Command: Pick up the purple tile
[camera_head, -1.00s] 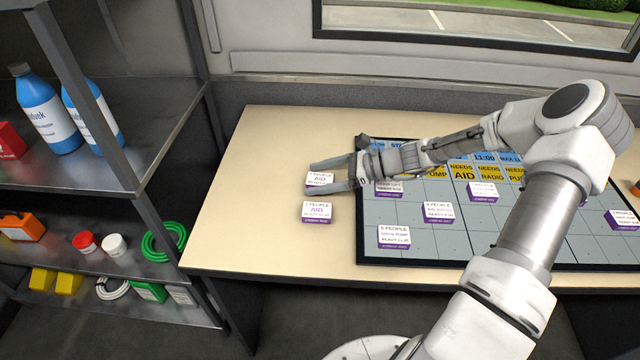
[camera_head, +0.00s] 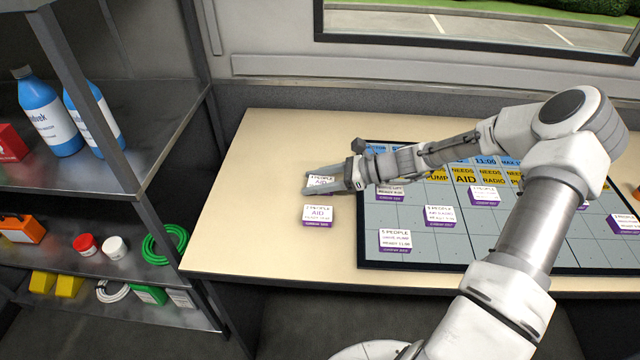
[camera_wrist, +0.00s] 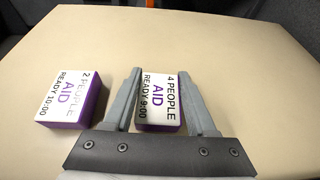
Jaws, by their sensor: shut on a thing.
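A white-topped tile with purple sides (camera_wrist: 160,99), marked "4 PEOPLE AID READY 9:00", sits between the two fingers of my gripper (camera_wrist: 165,100) in the wrist view. My gripper (camera_head: 325,186) is shut on this tile, which is partly hidden by the fingers in the head view (camera_head: 321,180). A second purple-sided tile (camera_wrist: 75,95), marked "2 PEOPLE AID READY 10:00", lies to the left in the wrist view. In the head view this second tile (camera_head: 318,215) lies on the table just in front of my gripper, apart from it.
A dark gridded board (camera_head: 450,262) with several more purple-edged tiles lies on the pale table (camera_head: 262,165), right of my gripper. The table's left part is clear. A metal shelf (camera_head: 150,120) with bottles and other goods stands at the left.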

